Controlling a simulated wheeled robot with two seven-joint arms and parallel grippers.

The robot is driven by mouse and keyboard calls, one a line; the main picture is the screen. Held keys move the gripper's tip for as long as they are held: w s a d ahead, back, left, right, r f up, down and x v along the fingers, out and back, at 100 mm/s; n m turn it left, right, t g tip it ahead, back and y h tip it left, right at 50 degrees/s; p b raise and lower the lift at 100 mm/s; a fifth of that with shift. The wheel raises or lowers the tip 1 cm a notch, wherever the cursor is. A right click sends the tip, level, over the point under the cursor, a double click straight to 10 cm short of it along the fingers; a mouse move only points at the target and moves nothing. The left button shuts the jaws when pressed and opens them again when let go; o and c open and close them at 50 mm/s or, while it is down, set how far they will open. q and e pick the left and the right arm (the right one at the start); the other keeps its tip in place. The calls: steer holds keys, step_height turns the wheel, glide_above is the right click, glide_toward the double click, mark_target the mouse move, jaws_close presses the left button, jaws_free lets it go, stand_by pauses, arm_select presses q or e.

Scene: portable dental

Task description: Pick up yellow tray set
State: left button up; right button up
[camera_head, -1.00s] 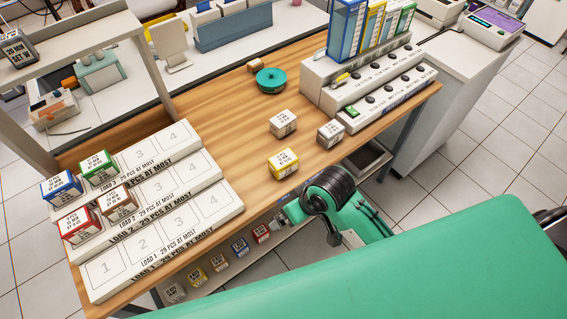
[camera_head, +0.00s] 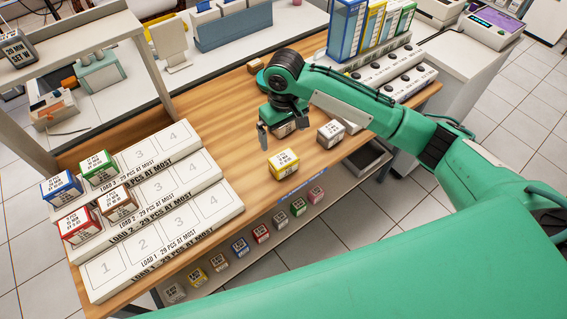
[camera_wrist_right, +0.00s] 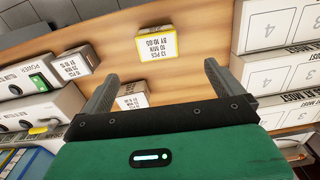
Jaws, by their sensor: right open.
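The yellow tray set (camera_head: 284,163) is a small box with a white label on top and yellow edges. It sits on the wooden table towards the front edge. It also shows in the right wrist view (camera_wrist_right: 157,43), beyond the fingertips. My right gripper (camera_head: 281,135) hangs over the table, behind the yellow tray set in the head view. It is open and empty, and its two fingers are spread in the wrist view (camera_wrist_right: 157,84). A white-labelled box (camera_wrist_right: 133,88) shows between the fingers there and is partly hidden by the gripper in the head view. My left gripper is out of view.
Another white-labelled box (camera_head: 330,133) stands right of the yellow one. White numbered load racks (camera_head: 175,215) with several coloured boxes fill the table's left. A switch panel (camera_head: 412,82) stands at the right. Small boxes line the lower shelf. Wood left of the yellow box is clear.

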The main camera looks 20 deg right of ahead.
steer(key=p, duration=0.1)
glide_above(284, 158)
steer(key=f, duration=0.8)
steer(key=shift+s+a+f, duration=0.1)
steer(key=shift+s, duration=0.15)
steer(key=f+p, duration=0.2)
steer(key=f, duration=0.2)
steer(key=shift+w+f, duration=0.1)
steer(key=shift+w, duration=0.1)
steer(key=shift+f, duration=0.5)
steer(key=c, duration=1)
steer(key=shift+c, duration=1)
steer(key=shift+r, duration=0.15)
